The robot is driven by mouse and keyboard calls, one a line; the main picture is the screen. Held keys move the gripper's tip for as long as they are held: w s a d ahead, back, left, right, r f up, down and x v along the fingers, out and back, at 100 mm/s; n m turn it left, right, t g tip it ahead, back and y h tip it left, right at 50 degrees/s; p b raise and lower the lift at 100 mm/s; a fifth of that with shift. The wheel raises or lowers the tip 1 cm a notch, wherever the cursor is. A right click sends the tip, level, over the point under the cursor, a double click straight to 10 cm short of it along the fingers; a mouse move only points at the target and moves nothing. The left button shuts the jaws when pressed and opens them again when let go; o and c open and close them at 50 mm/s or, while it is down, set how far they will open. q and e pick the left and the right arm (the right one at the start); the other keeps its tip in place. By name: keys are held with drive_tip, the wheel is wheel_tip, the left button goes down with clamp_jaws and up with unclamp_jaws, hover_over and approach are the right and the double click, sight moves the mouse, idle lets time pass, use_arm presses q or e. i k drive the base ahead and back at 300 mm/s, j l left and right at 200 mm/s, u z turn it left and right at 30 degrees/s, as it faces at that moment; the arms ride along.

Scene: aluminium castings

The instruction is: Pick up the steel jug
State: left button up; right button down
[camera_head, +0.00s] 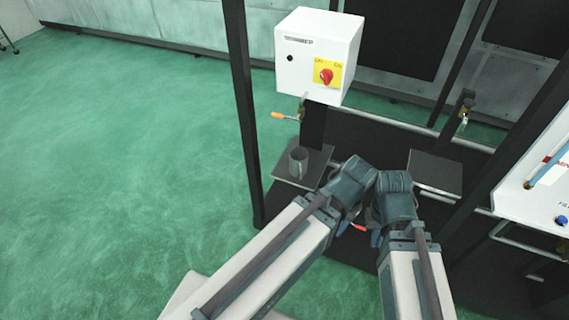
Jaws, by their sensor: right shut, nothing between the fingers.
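The steel jug (298,161) is a small grey metal cup shape. It stands upright on a dark square shelf (313,178) below the white switch box, left of both my arms. My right gripper (375,237) is small in the picture and partly hidden by its own arm. It is shut and empty, to the right of the jug and lower in the picture, apart from it. My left gripper (343,226) is mostly hidden behind its own arm, and its fingers cannot be made out. Neither gripper touches the jug.
A white switch box (318,55) with a red knob hangs above the jug. An orange-handled valve (284,115) sits just above the shelf. A dark post (243,110) stands to the left. Another dark shelf (434,172) lies to the right. Green floor at left is clear.

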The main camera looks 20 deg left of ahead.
sight(298, 155)
drive_tip(key=i+j, duration=0.1)
drive_tip(key=j, duration=1.4)
